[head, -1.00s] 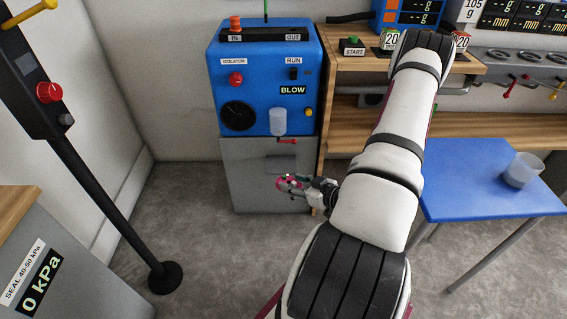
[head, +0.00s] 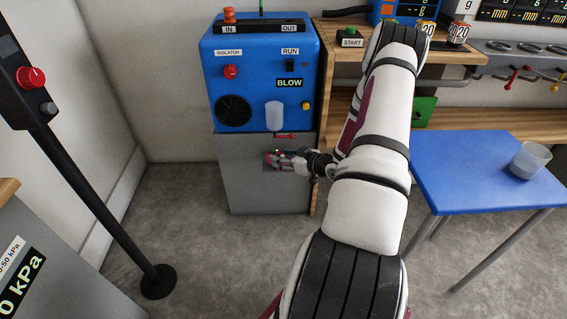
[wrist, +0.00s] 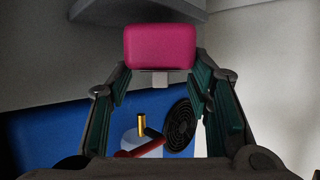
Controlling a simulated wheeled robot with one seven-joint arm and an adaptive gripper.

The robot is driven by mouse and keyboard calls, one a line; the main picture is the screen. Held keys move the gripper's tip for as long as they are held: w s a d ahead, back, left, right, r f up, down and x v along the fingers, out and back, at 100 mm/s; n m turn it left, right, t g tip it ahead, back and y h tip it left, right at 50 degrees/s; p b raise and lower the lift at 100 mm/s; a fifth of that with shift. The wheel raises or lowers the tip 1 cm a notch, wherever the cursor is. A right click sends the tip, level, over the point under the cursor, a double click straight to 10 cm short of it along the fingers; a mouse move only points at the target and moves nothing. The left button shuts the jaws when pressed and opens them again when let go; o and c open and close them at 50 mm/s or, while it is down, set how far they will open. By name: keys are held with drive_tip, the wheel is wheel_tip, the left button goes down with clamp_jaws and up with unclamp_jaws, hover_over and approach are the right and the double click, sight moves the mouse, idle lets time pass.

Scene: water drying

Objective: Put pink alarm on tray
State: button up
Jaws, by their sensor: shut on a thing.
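The pink alarm (wrist: 158,47) is a rounded pink block between my fingertips in the wrist view. My gripper (wrist: 159,72) is shut on it. In the head view my gripper (head: 280,159) is in front of the upper part of the grey cabinet, below the blue machine (head: 265,75); only a small bit of pink shows at its tip. I cannot make out a clear tray in these frames; a small grey patch on the cabinet front is partly hidden by my gripper.
The grey cabinet (head: 262,192) stands under the blue machine, with a red-handled tap (head: 285,135) just above my gripper. A blue table (head: 470,180) holding a clear cup (head: 530,160) is at right. A black post (head: 100,205) stands left. The floor between is clear.

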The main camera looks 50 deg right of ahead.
drive_tip(key=shift+f, duration=0.6)
drive_tip(key=shift+f, duration=0.1)
drive_tip(key=o, duration=1.4)
drive_tip(key=shift+c, duration=0.2)
